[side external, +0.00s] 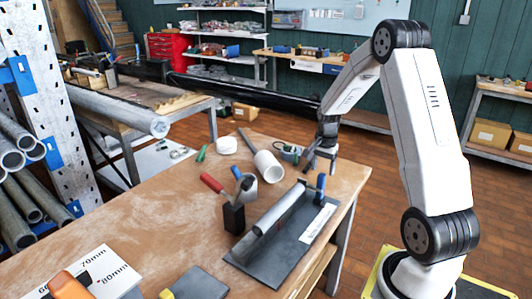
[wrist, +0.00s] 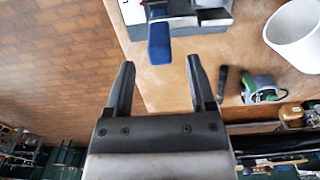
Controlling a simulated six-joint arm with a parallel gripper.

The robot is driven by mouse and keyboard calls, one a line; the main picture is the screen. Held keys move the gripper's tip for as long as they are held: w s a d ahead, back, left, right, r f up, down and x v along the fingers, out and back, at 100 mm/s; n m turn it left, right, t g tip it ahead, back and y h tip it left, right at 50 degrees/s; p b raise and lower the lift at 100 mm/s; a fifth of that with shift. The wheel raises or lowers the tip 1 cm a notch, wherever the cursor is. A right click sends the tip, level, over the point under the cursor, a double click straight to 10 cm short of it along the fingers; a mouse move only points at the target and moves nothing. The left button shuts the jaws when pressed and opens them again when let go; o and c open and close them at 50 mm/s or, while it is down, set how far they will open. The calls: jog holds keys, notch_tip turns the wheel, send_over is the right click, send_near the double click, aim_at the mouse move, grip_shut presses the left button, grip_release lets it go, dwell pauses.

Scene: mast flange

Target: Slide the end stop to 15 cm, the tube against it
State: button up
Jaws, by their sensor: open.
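A dark metal plate (side external: 262,262) lies near the table's right edge, with a grey tube (side external: 279,208) lying lengthwise on it. A blue upright handle (side external: 320,188), which seems to belong to the end stop, stands by the tube's far end. A white scale label (side external: 316,223) lies on the plate's right; its markings are too small to read. My gripper (side external: 320,168) is open and empty, just beyond and above the blue handle. In the wrist view my gripper (wrist: 160,62) has its fingers apart, with the blue handle (wrist: 159,44) in line with the gap. Contact between tube and stop cannot be told.
A white hollow cylinder (side external: 268,166) and a green-and-grey tool (side external: 289,153) stand near my gripper. A dark block holder (side external: 233,217) with red- and blue-handled tools is left of the plate. The wooden table (side external: 160,210) has free room at its left middle.

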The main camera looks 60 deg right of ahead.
aim_at(322, 174)
jog(key=shift+f, duration=2.65)
grip_shut()
